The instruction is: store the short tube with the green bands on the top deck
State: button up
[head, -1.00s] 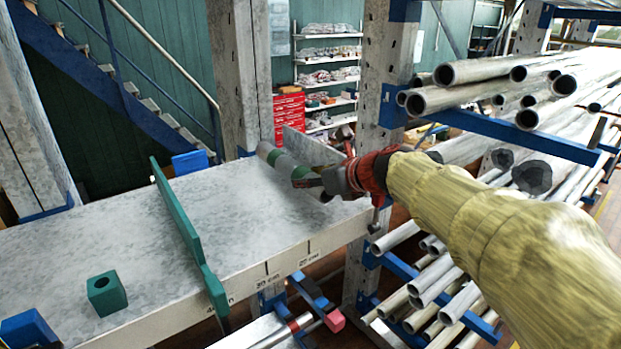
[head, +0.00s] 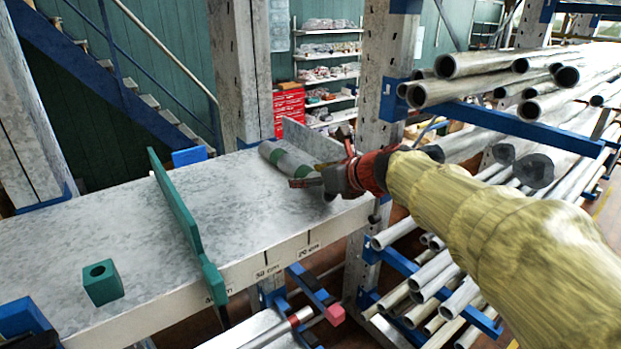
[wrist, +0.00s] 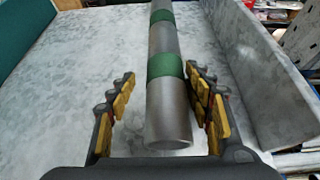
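The short grey tube with green bands (wrist: 165,110) lies on the grey top deck (wrist: 70,70). In the head view the tube (head: 287,160) lies near the deck's right end, close to a low upright plate. My gripper (wrist: 160,115) is open, with one finger on each side of the tube's near end. In the wrist view gaps show between the tube and both fingers. In the head view my gripper (head: 312,178) is at the tube's near end and partly hides it.
A grey upright plate (wrist: 255,75) stands right of the tube. A green divider (head: 178,215) crosses the deck at left, with a green block (head: 103,283) beyond it. Free deck lies between divider and tube. Racks of long pipes (head: 520,90) stand at right.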

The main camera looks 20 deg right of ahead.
jog(key=shift+o, duration=0.3)
jog(key=shift+f, duration=0.1)
jog(key=v, duration=1.2)
dwell(0.3)
